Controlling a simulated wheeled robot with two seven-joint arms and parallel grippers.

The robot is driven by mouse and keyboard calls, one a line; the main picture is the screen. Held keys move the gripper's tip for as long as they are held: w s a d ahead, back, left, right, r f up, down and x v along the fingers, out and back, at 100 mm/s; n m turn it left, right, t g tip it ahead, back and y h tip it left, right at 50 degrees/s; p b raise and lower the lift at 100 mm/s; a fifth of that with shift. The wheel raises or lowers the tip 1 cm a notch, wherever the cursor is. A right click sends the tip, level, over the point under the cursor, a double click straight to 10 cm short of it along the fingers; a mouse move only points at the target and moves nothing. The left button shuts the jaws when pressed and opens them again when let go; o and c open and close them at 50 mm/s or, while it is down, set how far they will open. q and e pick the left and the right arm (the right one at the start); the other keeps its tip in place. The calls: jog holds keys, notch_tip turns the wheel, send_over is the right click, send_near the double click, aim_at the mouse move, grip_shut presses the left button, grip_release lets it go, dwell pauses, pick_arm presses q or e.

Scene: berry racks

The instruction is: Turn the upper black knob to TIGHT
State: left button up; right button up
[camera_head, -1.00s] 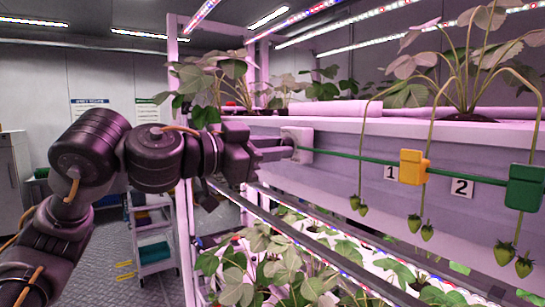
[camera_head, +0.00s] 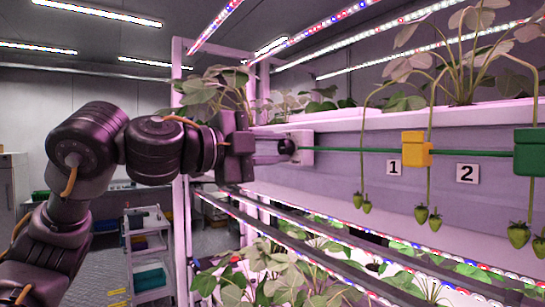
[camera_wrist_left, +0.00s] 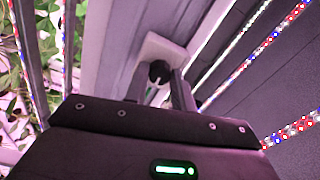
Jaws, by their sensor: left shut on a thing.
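The upper black knob (camera_head: 286,147) sits on a pale mounting block (camera_head: 303,147) at the left end of the upper gutter's face. A green line runs from the block to the right. My left gripper (camera_head: 284,150) reaches the knob from the left and is shut on it. In the left wrist view the dark round knob (camera_wrist_left: 159,72) shows between the two fingers, in front of the pale block (camera_wrist_left: 166,50). No TIGHT marking is legible, so the knob's turn cannot be told. My right gripper is not in view.
A yellow clip (camera_head: 415,149) and a green clip (camera_head: 530,152) sit on the line, near labels 1 (camera_head: 394,167) and 2 (camera_head: 467,173). Green berries (camera_head: 427,214) hang below. A lower rack with plants and light strips lies underneath. A cart (camera_head: 147,250) stands behind at left.

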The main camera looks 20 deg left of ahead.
pick_arm(q)
jog(key=shift+m+b, duration=0.45)
jog(key=shift+m, duration=1.45)
jog(key=o, duration=1)
jog(key=shift+s+a, duration=0.15)
jog(key=shift+s, duration=0.05)
jog(key=b+v, duration=0.4)
jog(key=v, duration=0.6)
jog(key=shift+s+b, duration=0.15)
jog(key=shift+b, duration=0.2)
